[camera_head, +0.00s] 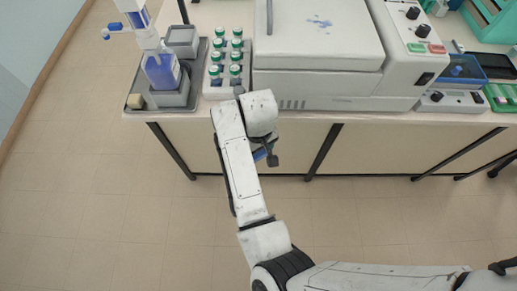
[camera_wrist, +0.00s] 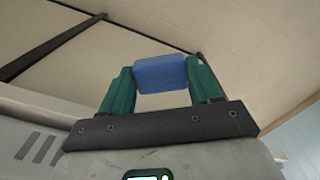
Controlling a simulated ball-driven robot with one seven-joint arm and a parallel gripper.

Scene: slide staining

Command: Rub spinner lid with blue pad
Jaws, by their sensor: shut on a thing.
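The spinner is a large white machine; its lid (camera_head: 318,28) is shut and carries a blue smudge (camera_head: 319,22) near the back. My gripper (camera_wrist: 161,82) has green fingers and is shut on the blue pad (camera_wrist: 160,73), which it holds between its fingertips in the wrist view. In the head view a bit of the blue pad (camera_head: 260,154) shows beside my arm, in front of the bench and below its top. My arm hides most of the gripper there. The pad is apart from the lid.
Left of the spinner stands a white rack (camera_head: 220,80) of green-capped vials. Farther left a grey tray (camera_head: 133,102) holds a bottle of blue liquid (camera_head: 163,72) and a grey box. Right of the spinner are its control panel (camera_head: 412,40) and a blue tray (camera_head: 466,72). Floor in front is clear.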

